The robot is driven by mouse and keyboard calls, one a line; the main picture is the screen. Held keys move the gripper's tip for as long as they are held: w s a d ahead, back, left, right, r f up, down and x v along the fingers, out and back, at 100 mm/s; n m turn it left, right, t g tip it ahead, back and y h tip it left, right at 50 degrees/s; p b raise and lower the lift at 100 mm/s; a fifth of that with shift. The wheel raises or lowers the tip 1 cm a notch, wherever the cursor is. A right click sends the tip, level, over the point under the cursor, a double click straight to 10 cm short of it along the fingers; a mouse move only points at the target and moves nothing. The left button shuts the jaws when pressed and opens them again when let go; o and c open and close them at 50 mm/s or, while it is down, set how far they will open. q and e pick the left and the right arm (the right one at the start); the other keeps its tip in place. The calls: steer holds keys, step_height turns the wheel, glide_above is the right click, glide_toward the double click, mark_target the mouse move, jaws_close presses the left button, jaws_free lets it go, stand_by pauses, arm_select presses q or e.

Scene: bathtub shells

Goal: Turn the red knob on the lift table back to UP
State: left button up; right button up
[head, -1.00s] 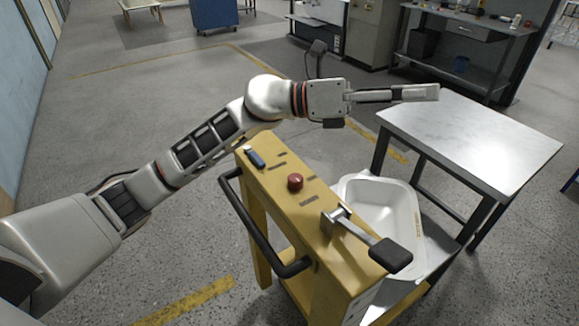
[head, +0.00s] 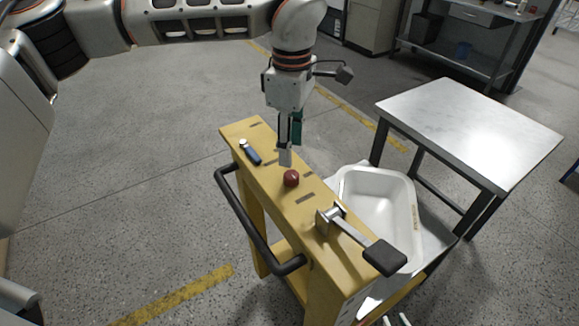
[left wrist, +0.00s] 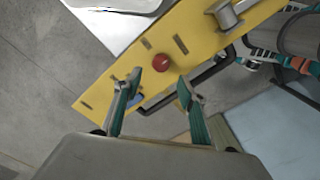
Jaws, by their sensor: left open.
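The red knob (head: 291,178) is a round button-like knob on top of the yellow lift table (head: 310,222). My left gripper (head: 286,157) points down just above and behind the knob in the head view. In the left wrist view the red knob (left wrist: 160,62) lies just beyond and between the two spread fingertips (left wrist: 159,80), with nothing held. I see no clear contact with the knob. Dark label marks lie around it, too small to read. Small pale tips (head: 397,320) at the bottom edge may be my right gripper, mostly cut off.
A lever with a black grip (head: 384,257) and a blue-handled part (head: 250,152) sit on the same yellow top. A black push bar (head: 250,225) runs along its left side. A white tub (head: 385,205) lies beside it. A metal table (head: 465,130) stands to the right.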

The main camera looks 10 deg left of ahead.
mark_target(291, 174)
arm_select(q)
step_height(291, 174, down, 7)
steer(key=shift+d+f, duration=0.1)
steer(key=shift+f, duration=0.1)
stand_by(0.3)
steer(key=c, duration=1.1)
